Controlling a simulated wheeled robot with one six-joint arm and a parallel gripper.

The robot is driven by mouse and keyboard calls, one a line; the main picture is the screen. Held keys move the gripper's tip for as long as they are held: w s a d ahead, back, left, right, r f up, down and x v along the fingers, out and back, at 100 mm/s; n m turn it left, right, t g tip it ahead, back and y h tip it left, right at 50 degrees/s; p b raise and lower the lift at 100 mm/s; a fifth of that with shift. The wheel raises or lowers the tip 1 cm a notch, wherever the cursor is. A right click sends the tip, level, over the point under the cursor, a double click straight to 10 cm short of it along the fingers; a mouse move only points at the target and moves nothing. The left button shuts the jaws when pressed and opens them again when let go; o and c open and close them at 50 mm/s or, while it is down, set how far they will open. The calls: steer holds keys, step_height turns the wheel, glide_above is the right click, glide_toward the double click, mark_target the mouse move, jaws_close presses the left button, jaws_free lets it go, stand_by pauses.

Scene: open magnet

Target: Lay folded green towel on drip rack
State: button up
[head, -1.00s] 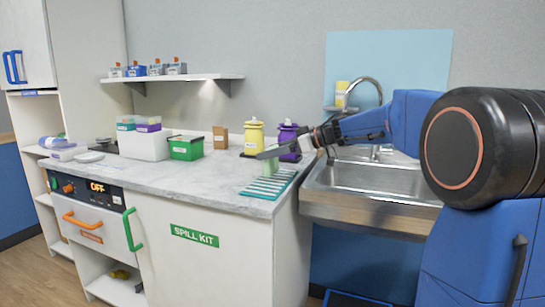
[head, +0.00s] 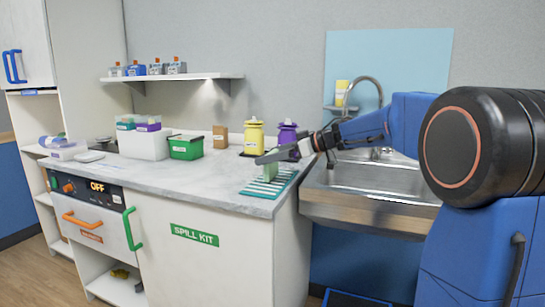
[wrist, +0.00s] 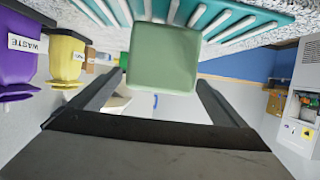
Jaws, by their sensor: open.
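The folded green towel (head: 270,172) is a pale green block on the teal drip rack (head: 258,193) with white slats, at the right end of the counter. It appears to stand upright on the slats. My gripper (head: 272,157) is over the rack at the towel's upper part. In the wrist view, the towel (wrist: 163,62) lies between my two spread fingers (wrist: 160,88), with a gap at the left finger; contact at the right finger is unclear. The rack (wrist: 275,8) shows behind the towel, partly hidden by it.
A yellow container (head: 254,138) and a purple container (head: 287,134) stand behind the rack. The sink (head: 370,180) with its faucet is to the right. A green box (head: 186,148) and a white bin (head: 143,143) stand farther left. The front counter is clear.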

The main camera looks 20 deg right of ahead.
steer(key=v, duration=1.2)
steer(key=shift+a, duration=0.1)
